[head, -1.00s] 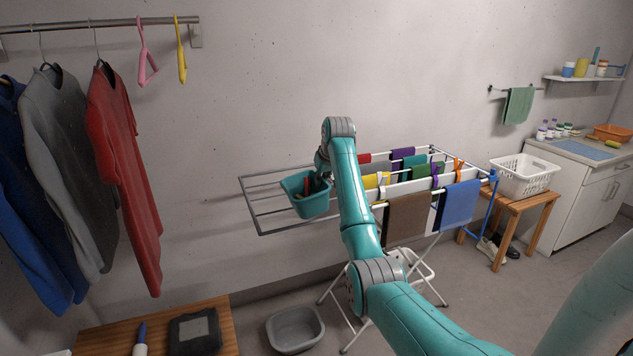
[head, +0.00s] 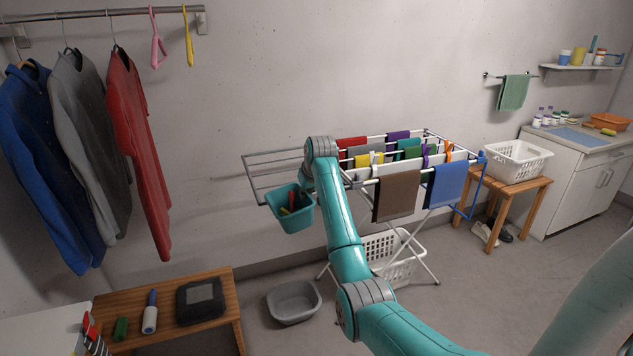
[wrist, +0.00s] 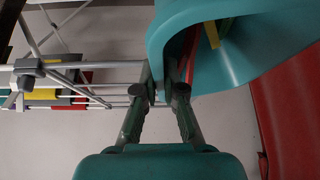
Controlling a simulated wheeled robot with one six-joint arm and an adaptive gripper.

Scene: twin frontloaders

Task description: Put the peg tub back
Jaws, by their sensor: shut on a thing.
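The peg tub is a teal open tub (head: 292,214) with red, yellow and green things inside. In the head view it is at the front edge of the drying rack's bare left wing (head: 262,166). I cannot tell whether it touches the rail. My gripper (head: 304,188) is at the tub's right side, partly hidden by my arm. In the wrist view, my gripper (wrist: 162,88) is shut on the tub's rim, and the tub (wrist: 245,62) fills the upper right.
Cloths hang on the rack, including a brown towel (head: 397,197). A grey basin (head: 293,302) and a white basket (head: 392,262) stand on the floor. A wooden bench (head: 205,335) is lower left. Shirts hang at left, one red (head: 140,150).

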